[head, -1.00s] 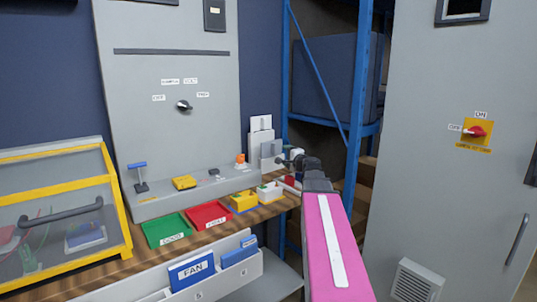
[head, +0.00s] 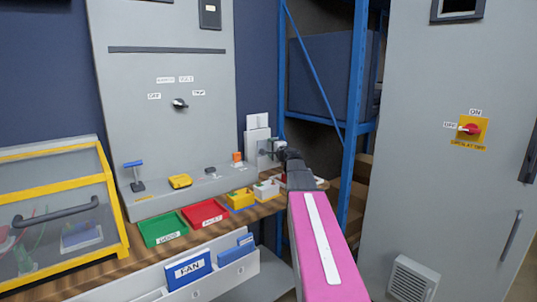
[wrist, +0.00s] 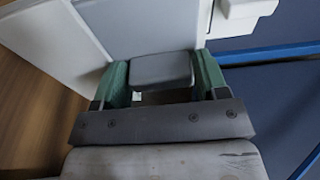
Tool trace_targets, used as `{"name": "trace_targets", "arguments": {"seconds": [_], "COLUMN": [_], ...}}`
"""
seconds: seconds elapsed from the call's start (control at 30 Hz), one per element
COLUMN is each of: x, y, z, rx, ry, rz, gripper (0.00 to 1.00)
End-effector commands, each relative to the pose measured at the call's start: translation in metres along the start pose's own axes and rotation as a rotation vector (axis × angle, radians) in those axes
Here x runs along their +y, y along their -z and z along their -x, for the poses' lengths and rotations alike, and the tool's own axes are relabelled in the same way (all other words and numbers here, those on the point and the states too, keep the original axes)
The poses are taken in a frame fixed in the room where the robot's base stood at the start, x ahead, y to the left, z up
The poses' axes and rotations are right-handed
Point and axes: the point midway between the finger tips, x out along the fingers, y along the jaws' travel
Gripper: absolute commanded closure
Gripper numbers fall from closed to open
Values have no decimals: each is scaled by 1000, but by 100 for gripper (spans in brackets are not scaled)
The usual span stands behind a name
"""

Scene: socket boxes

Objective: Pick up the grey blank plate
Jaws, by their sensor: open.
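A grey plate (wrist: 130,28) fills the upper middle of the wrist view, with a pale plate beside it at left. A dark grey block (wrist: 162,68) lies between the green-lined fingers of my gripper (wrist: 162,82); whether it is joined to the plate I cannot tell. The fingers are open, one on each side of the block, and close to it. In the head view my gripper (head: 270,152) is at the pale and grey upright plates at the right end of the workbench. The arm partly covers them there, and the grey plate is hard to make out.
A green tray (head: 163,239), a red tray (head: 205,221), a yellow box (head: 240,207) and a white box (head: 266,195) line the bench. A blue shelf post (head: 358,110) and a grey cabinet (head: 430,170) stand to the right. A yellow-framed case (head: 60,178) is at left.

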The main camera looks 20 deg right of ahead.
Motion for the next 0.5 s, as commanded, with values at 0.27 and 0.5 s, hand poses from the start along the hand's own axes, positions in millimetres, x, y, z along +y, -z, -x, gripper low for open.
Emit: {"name": "trace_targets", "arguments": {"seconds": [0.27,0.5], "x": [0,0], "y": [0,0], "z": [1,1], "rx": [0,0], "ry": [0,0], "rz": [0,0], "gripper": [61,60]}}
